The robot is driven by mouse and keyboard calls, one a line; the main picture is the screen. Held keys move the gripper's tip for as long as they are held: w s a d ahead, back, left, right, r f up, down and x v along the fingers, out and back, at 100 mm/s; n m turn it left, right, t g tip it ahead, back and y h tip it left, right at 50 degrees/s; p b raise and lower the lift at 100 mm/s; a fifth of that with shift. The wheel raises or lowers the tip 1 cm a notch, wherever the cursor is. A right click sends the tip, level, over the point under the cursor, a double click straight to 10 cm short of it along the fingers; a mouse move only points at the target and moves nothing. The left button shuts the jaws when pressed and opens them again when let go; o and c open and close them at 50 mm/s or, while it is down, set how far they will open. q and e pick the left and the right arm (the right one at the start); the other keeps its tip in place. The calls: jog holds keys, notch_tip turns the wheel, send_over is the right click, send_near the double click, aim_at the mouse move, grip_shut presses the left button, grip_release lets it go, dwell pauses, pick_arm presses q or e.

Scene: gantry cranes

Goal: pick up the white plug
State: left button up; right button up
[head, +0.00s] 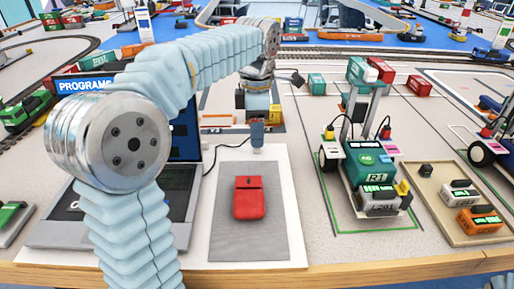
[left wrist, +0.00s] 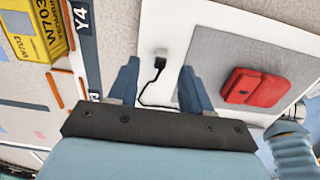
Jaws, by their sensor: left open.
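The white plug (head: 258,151) is a small pale block at the top of the white mat, with a black cable running left to the laptop. In the left wrist view the white plug (left wrist: 161,52) lies just beyond the fingertips, near the middle of the gap, its dark cable end toward me. My left gripper (head: 257,130) points down close to the plug, seen side-on. In the left wrist view its blue-grey fingers (left wrist: 159,67) are apart with nothing held between them. Whether they are level with the plug is unclear. My right gripper is not in view.
A red mouse (head: 249,203) lies on a grey pad (head: 228,240) in front of the plug. A laptop (head: 55,232) stands at left, partly behind my arm. A yellow container (left wrist: 32,33) stands near the gripper. A small crane vehicle (head: 372,172) stands at right.

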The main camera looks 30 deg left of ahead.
pick_arm(q)
notch_tip(320, 180, down, 2)
jog(key=shift+f, duration=0.25)
grip_shut()
jog(key=shift+r, duration=0.1)
